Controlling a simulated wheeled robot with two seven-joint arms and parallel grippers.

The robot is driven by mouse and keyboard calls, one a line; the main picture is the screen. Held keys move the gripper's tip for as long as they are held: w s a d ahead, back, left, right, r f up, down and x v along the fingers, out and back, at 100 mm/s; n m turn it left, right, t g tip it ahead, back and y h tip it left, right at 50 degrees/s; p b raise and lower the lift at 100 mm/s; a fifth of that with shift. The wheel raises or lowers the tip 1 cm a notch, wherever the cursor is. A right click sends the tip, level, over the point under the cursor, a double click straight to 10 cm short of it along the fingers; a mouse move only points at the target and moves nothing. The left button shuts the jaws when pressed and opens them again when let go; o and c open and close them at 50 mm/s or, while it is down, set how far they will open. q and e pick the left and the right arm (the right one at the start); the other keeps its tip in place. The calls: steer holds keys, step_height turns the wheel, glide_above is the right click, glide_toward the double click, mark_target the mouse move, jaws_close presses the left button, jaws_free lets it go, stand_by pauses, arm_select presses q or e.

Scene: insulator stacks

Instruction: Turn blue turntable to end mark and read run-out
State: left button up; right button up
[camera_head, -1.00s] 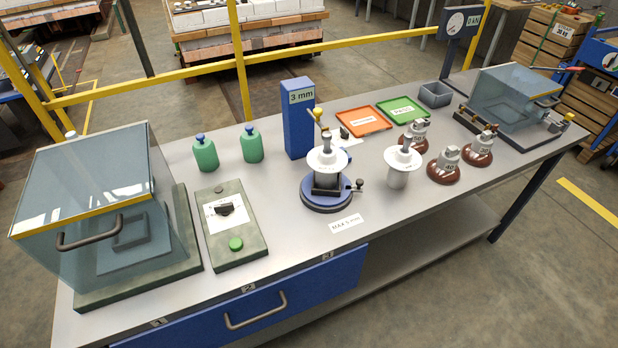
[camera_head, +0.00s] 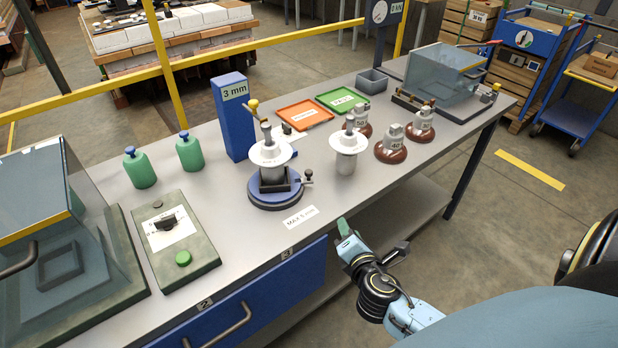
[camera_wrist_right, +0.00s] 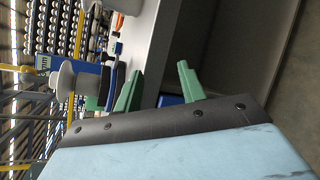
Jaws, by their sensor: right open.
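The blue turntable (camera_head: 262,203) sits on the bench, carrying a dark clamp and a white disc-shaped insulator (camera_head: 270,154) with a grey top. A small side knob (camera_head: 307,177) sticks out to its right. The blue post (camera_head: 232,120) marked "3 mm" stands behind it, with a yellow-ended part (camera_head: 252,105) near the insulator's top. The end mark and any run-out reading cannot be made out. My right gripper (camera_head: 347,236) is open and empty by the bench's front edge, apart from the turntable; its green fingers show spread in the right wrist view (camera_wrist_right: 158,85). My left gripper is out of view.
A second white insulator (camera_head: 346,146) stands right of the turntable, with brown weights (camera_head: 391,152) beyond. A label card (camera_head: 300,217) lies in front. A switch box (camera_head: 178,240) and glass-covered box (camera_head: 40,215) are left. Orange (camera_head: 303,116) and green trays (camera_head: 343,101) lie behind.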

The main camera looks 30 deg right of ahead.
mark_target(311, 174)
steer(key=w+a+r+n+t+y, duration=0.2)
steer(key=w+r+n+t+y, duration=0.25)
steer(key=n, duration=0.95)
steer(key=shift+h, duration=0.55)
steer(key=w, duration=0.4)
steer(key=w+d+r, duration=0.1)
steer(key=w, duration=0.7)
steer(key=shift+d+r+b, duration=0.25)
steer(key=shift+d+b, duration=0.05)
steer(key=shift+w, duration=0.55)
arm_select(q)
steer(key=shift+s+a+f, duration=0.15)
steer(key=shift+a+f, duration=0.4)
arm_select(e)
steer(key=shift+d, duration=0.1)
jaws_close()
